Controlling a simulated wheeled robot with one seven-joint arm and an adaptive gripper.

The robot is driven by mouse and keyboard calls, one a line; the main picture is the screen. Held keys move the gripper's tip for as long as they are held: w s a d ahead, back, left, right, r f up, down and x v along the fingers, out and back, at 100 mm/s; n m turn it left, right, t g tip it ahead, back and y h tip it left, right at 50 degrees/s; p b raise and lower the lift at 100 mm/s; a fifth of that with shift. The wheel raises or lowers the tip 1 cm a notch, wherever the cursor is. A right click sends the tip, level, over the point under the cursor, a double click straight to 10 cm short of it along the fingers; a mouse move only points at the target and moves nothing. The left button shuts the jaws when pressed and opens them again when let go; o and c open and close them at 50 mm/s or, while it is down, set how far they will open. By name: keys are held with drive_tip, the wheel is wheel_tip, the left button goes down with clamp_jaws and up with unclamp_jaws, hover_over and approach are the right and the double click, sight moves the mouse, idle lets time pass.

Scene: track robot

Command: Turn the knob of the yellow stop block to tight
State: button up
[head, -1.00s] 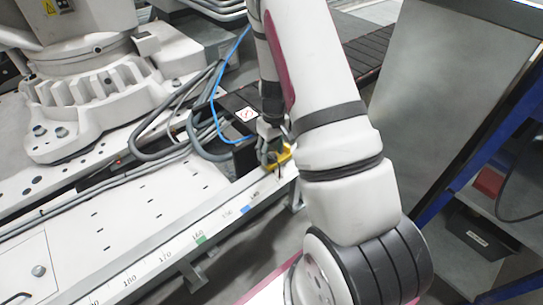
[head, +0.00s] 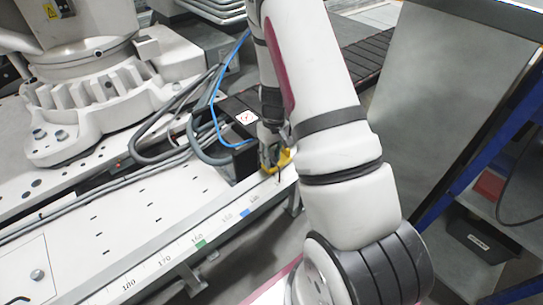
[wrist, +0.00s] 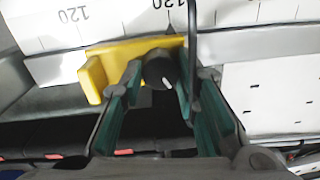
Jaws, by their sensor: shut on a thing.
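The yellow stop block (wrist: 97,72) sits at the edge of the scaled rail in the wrist view, and it also shows in the head view (head: 284,160), partly hidden by my gripper. Its dark round knob (wrist: 161,69) lies between my fingers, with a pale line on its face. My gripper (wrist: 160,82) is shut on the knob, one green-lined finger on each side. In the head view my gripper (head: 269,158) reaches down to the block from above.
The rail's printed scale (head: 165,262) runs along its edge. A black box (head: 236,120) with a white label stands close beside the block. A blue hose (head: 214,100) and grey cables (head: 150,140) lie to the left. A grey panel (head: 440,90) rises at right.

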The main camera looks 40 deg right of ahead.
drive_tip(key=m+p, duration=0.1)
drive_tip(key=m, duration=0.5)
drive_tip(key=shift+s, duration=0.1)
drive_tip(key=m+p, duration=0.1)
drive_tip(key=m, duration=0.4)
drive_tip(key=shift+m+t+p, duration=0.3)
drive_tip(key=shift+m+p, duration=0.05)
drive_tip(key=shift+m, duration=0.05)
drive_tip(key=m+p, duration=0.2)
drive_tip(key=m, duration=0.3)
drive_tip(key=shift+s+h, duration=0.1)
drive_tip(key=shift+h, duration=0.2)
drive_tip(key=m+p, duration=0.2)
drive_tip(key=m, duration=0.4)
drive_tip(key=shift+m, duration=0.3)
drive_tip(key=o, duration=1.2)
drive_tip(key=shift+c, duration=0.2)
